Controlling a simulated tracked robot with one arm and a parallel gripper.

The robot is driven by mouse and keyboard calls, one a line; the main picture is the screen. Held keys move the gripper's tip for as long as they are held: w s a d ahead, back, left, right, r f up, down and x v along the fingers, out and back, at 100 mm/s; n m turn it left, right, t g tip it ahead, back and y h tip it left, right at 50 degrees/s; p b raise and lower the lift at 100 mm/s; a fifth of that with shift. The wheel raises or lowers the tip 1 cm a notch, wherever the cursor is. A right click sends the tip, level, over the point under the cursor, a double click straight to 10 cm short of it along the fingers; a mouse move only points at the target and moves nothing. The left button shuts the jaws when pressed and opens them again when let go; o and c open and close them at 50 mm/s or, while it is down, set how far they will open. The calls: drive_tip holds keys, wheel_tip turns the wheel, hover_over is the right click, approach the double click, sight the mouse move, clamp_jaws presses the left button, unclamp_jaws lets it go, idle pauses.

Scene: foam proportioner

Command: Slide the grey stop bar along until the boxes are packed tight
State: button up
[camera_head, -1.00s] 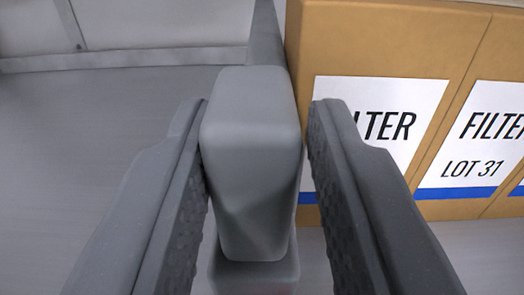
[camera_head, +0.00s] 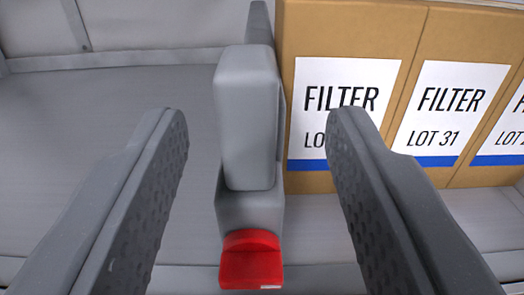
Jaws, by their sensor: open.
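The grey stop bar (camera_head: 246,120) stands upright near the middle of the view, with a lower grey part and a red tab (camera_head: 251,262) at its near end. Its right side is against or very close to the first brown filter box (camera_head: 342,178); I cannot tell if they touch. A second box (camera_head: 437,178) stands right beside the first, and a third (camera_head: 498,172) is cut off by the right edge. My gripper (camera_head: 258,122) is open, its fingers apart on either side of the bar with clear gaps. The right finger covers part of the first box's label.
The grey shelf (camera_head: 110,110) to the left of the bar is bare. A pale back wall (camera_head: 160,25) with a ledge runs behind it. The shelf's front edge (camera_head: 330,275) shows at the bottom.

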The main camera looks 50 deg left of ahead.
drive_tip(key=v, duration=0.9)
drive_tip(key=shift+s+d, duration=0.2)
drive_tip(key=shift+d, duration=0.1)
